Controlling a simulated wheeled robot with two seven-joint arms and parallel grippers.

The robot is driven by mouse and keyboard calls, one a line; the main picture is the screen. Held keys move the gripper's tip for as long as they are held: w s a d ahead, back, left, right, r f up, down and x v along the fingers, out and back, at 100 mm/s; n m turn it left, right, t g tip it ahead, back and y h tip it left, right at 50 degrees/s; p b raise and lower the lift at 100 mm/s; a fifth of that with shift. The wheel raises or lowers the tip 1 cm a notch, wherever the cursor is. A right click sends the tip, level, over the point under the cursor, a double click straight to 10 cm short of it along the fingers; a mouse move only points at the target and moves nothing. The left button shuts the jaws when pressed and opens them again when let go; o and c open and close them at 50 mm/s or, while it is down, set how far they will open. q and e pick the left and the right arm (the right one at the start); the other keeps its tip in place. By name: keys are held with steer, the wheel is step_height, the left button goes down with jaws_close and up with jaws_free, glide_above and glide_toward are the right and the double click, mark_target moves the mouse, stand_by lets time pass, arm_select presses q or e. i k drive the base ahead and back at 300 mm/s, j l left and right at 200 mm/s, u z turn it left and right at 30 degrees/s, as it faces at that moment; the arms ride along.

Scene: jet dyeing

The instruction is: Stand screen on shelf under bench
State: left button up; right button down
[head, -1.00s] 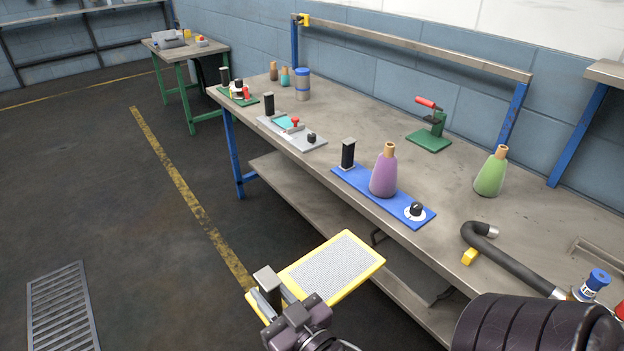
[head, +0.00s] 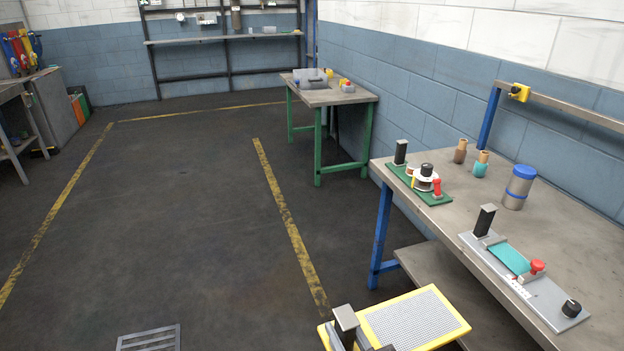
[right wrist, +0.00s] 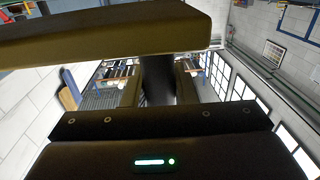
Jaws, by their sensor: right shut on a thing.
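The screen (head: 412,318), a grey mesh in a yellow frame, is at the bottom right of the head view, held roughly flat in the air. My right gripper (head: 349,338) is shut on it at its near left end and is partly cut off by the picture's lower edge. In the right wrist view the screen's frame (right wrist: 110,36) spans the top, with a dark part between the fingers. The shelf (head: 440,278) under the bench (head: 455,207) shows partly, beyond the screen; the rest is hidden or out of picture. My left gripper is not in view.
The bench carries a green plate (head: 420,187) with fittings, a grey plate (head: 525,280), small bottles and a blue-lidded jar (head: 518,187). A blue bench leg (head: 381,235) stands at the shelf's end. A green-legged table (head: 330,97) is behind.

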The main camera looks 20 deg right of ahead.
mark_target(451, 302)
steer(key=i+j+z, duration=0.1)
steer(key=i+z, duration=0.35)
steer(key=i+j+z, duration=0.25)
steer(key=i+z, duration=0.15)
steer(key=i+j+z, duration=0.9)
steer(key=k+j, duration=0.05)
steer(key=k, duration=0.05)
